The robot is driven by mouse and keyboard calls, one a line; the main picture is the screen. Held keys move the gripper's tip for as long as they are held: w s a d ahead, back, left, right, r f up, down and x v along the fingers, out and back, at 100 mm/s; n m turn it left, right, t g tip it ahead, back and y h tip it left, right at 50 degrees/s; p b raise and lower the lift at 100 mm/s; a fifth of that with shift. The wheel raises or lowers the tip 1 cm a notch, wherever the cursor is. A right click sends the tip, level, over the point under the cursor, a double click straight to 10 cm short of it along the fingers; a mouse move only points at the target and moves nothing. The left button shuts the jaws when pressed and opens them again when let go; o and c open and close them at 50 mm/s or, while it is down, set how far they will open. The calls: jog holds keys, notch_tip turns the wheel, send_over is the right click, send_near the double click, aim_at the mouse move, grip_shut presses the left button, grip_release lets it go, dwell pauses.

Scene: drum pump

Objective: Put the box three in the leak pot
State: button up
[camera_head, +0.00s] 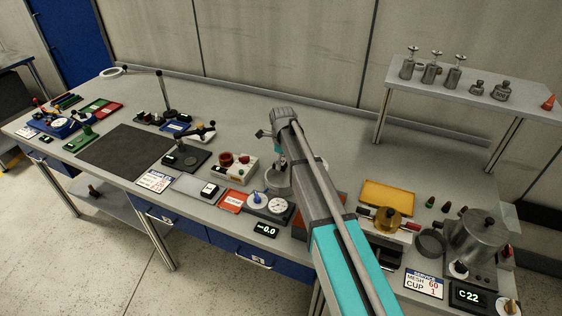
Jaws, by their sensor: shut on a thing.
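My gripper (281,157) is at the middle of the bench, at the far end of my arm, which crosses the right half of the view. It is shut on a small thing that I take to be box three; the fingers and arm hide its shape. An open grey round pot (277,184) stands directly below the fingers, behind a round gauge and a small 0.0 display. It looks like the leak pot, though no label on it is readable. I cannot tell whether the held thing is above the rim or inside the pot.
An orange-red plate (234,200) lies in front. A lidded steel pot (476,237) stands at the right. A raised shelf (460,88) bears weights. The dark mat (125,148) is bare.

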aim_at(282, 183)
jog(key=shift+f, duration=0.15)
jog(key=shift+f+b, duration=1.65)
jog(key=shift+b, duration=0.1)
jog(key=shift+s+f+b, duration=0.1)
jog(key=shift+f+b, duration=2.45)
jog(key=shift+b, duration=0.05)
dwell(2.6)
dwell(0.3)
jog(key=o, duration=0.9)
